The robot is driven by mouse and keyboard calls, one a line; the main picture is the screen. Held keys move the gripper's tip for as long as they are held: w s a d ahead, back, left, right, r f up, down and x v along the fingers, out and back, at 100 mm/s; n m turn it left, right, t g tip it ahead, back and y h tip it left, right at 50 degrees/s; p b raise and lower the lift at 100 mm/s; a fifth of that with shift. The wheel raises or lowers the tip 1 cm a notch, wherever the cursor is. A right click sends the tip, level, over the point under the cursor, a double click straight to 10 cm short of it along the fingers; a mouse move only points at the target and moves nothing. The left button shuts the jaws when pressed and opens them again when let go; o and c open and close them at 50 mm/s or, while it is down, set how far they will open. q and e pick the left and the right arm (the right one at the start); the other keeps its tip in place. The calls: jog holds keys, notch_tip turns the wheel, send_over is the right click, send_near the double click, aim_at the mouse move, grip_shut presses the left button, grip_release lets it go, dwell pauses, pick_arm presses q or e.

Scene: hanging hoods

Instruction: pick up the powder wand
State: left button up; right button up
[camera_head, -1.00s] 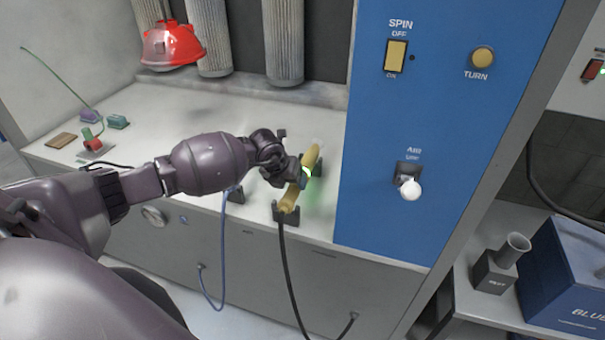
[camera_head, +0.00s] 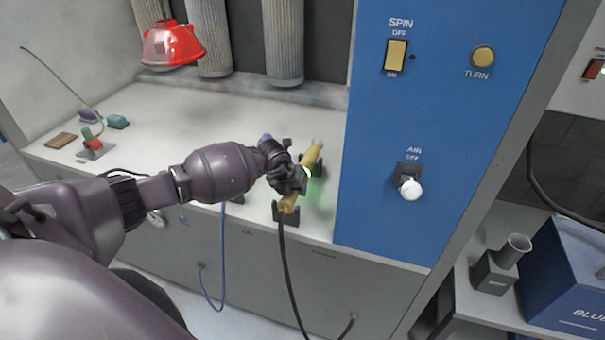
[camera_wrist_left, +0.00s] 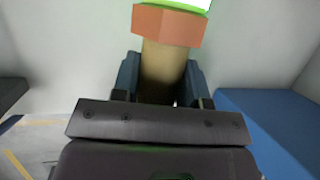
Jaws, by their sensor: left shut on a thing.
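The yellow wand (camera_head: 290,203), which I take for the powder wand, lies at a slant by dark cradle blocks (camera_head: 284,214) near the counter's front edge, a black hose running from its lower end. My left gripper (camera_head: 304,177) is shut around its middle, with a green glow beside it. I cannot tell whether the wand is clear of the cradles. In the left wrist view the tan wand body (camera_wrist_left: 163,68) stands between my two dark fingers (camera_wrist_left: 161,85), with an orange collar (camera_wrist_left: 167,25) beyond. My right gripper is not in view.
The blue panel (camera_head: 380,200) with switches rises close on the right. A blue hose (camera_head: 222,260) hangs down the counter's front. A red hood (camera_head: 171,45) hangs at the back, and small items sit at the left. The counter's middle (camera_head: 170,110) is mostly clear.

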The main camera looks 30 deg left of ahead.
pick_arm(q)
jog(key=shift+r, duration=0.1)
jog(key=shift+r, duration=0.3)
notch_tip(320, 180, up, 24)
jog(key=p, duration=0.2)
jog(key=shift+r+p, duration=0.2)
jog(key=shift+p, duration=0.2)
dwell(0.7)
